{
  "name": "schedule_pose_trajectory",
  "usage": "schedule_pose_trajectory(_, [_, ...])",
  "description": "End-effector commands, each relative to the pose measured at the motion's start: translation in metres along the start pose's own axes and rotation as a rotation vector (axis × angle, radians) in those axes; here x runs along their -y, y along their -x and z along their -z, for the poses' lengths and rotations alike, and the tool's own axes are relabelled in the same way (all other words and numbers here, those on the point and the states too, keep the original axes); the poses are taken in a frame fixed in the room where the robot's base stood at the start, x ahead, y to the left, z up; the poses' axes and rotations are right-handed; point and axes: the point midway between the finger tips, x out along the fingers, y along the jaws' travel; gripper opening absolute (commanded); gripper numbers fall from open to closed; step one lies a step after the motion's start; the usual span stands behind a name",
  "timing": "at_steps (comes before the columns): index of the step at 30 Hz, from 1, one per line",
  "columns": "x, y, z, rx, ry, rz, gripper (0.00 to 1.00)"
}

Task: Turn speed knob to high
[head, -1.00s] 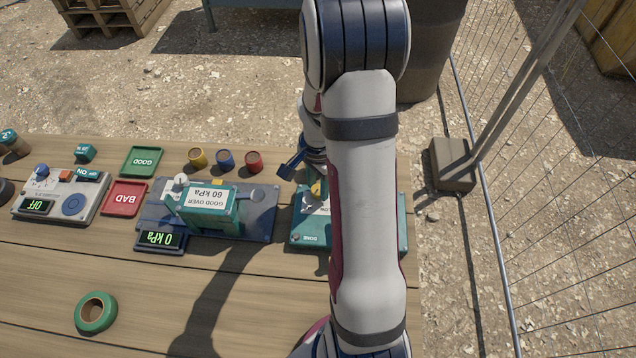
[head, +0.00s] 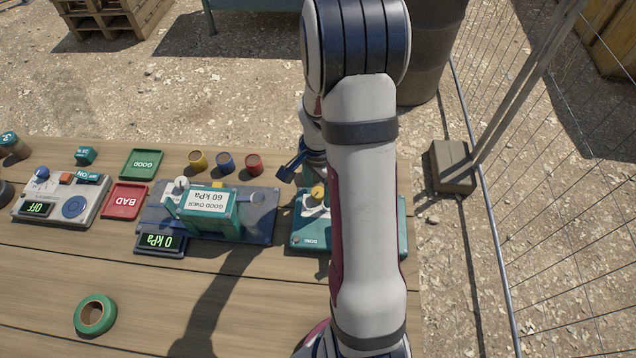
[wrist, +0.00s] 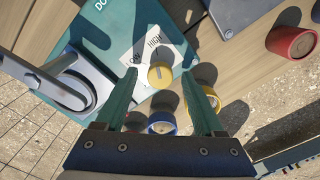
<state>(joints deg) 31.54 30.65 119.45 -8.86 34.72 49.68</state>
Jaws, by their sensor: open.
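The yellow speed knob (wrist: 160,74) sits on a teal unit (wrist: 100,45) beside a white label (wrist: 150,45) reading LOW and HIGH. A small mark shows on the knob, but I cannot tell exactly which setting it points to. My gripper (wrist: 160,76) is open, with one green finger on each side of the knob in the wrist view. I see no contact, and the height gap is hard to judge. In the head view, the knob (head: 318,192) shows beside my gripper (head: 291,168), which my arm partly hides.
A gauge unit (head: 260,222) reading 0 kPa stands left of the teal unit. Yellow (head: 198,160), blue (head: 225,162) and red (head: 254,163) cups stand behind it. Green tape (head: 95,315) lies on the front planks.

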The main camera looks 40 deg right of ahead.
Motion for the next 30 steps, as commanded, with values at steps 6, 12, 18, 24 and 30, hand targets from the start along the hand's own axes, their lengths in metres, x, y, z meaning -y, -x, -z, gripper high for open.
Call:
schedule_pose_trajectory(6, [0.002,0.038,0.001,-0.005,0.0,0.007,0.7])
schedule_pose_trajectory(12, [0.001,0.104,0.001,-0.005,-0.001,0.008,0.7])
schedule_pose_trajectory(18, [0.001,0.146,0.0,-0.002,0.0,0.003,0.7])
schedule_pose_trajectory(24, [0.0,0.158,0.0,0.0,0.001,0.001,0.7])
schedule_pose_trajectory(30, [0.0,0.158,0.0,0.0,0.0,0.0,0.7])
